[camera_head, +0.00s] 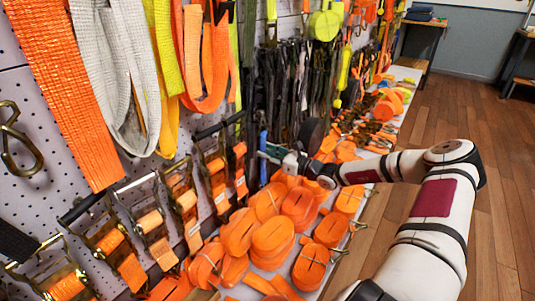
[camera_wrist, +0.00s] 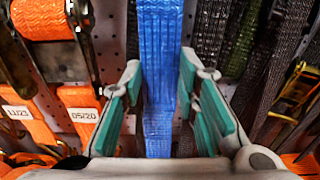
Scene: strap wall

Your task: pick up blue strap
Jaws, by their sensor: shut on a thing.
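The blue strap (camera_wrist: 158,35) hangs upright in front of the pegboard in the wrist view, its lower part running down between my fingers. In the head view it shows as a narrow blue strip (camera_head: 263,140) at the wall. My gripper (camera_wrist: 160,70) has its teal-padded fingers on the left and right of the strap and is shut on it. In the head view my gripper (camera_head: 268,153) is at the wall, partly hidden by my own wrist. The strap's top end is out of the wrist view.
Orange ratchet straps (camera_head: 187,200) hang to the left, and dark straps (camera_head: 290,85) hang close to the right. A shelf below holds several rolled orange straps (camera_head: 273,237). The wooden floor (camera_head: 475,130) at the right is clear.

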